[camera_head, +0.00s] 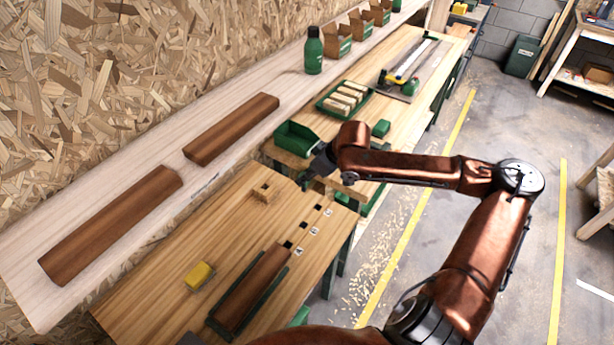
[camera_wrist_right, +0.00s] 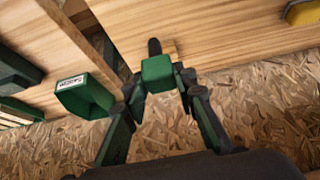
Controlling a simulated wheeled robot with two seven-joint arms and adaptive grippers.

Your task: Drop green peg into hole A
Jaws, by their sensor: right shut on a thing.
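My right gripper (camera_head: 312,174) is over the back edge of the wooden bench (camera_head: 222,232), beside the green bin. In the right wrist view the right gripper (camera_wrist_right: 160,88) is shut on the green peg (camera_wrist_right: 157,72), whose squared end shows between the fingers. The peg cannot be made out in the head view. Several dark square holes, including (camera_head: 303,224), run in a row along the bench's right side, with small white labels beside them. The label letters are too small to read, so I cannot tell which is hole A. My left gripper is not in view.
A green bin (camera_head: 297,138) is behind the gripper. A yellow block (camera_head: 200,275) and a brown bar (camera_head: 252,288) in a green holder lie toward the front.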

